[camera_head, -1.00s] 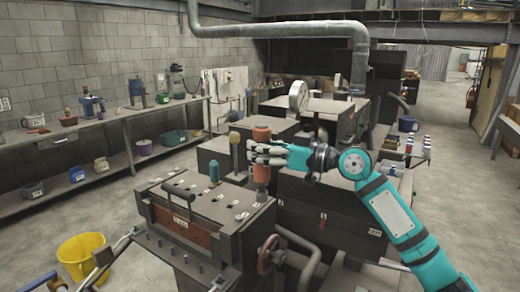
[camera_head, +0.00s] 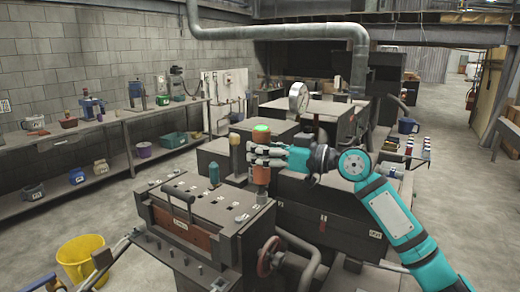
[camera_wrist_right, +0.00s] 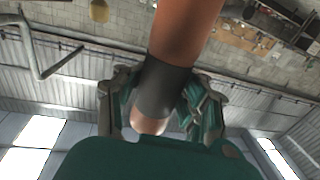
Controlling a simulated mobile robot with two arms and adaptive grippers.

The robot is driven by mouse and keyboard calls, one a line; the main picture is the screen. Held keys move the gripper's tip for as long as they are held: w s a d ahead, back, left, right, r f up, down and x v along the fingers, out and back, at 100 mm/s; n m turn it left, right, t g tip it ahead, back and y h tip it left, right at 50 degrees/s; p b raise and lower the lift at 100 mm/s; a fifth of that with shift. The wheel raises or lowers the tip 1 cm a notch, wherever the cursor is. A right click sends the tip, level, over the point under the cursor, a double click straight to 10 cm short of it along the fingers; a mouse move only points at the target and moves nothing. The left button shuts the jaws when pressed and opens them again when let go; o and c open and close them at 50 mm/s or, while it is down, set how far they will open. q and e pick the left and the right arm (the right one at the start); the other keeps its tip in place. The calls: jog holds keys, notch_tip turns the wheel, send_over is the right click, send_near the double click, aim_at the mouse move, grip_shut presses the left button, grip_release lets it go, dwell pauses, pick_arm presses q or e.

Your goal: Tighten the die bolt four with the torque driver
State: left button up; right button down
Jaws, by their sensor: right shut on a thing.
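My right gripper (camera_head: 266,158) is shut around the torque driver (camera_head: 262,175), which stands upright with an orange body above and below the fingers. The top of the driver glows green. Its lower end meets the right end of the dark die block's top (camera_head: 205,203). The bolt under it is hidden, and I cannot read its number. In the right wrist view the driver's orange shaft with a dark band (camera_wrist_right: 165,90) passes between the gripper's fingers (camera_wrist_right: 160,105). My left gripper is not in view.
A pressure gauge (camera_head: 299,97) stands behind. A yellow bucket (camera_head: 80,258) is on the floor at left. Shelves with pots line the left wall.

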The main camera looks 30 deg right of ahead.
aim_at(260, 128)
jog(key=shift+r+p, duration=1.9)
jog(key=shift+r, duration=1.1)
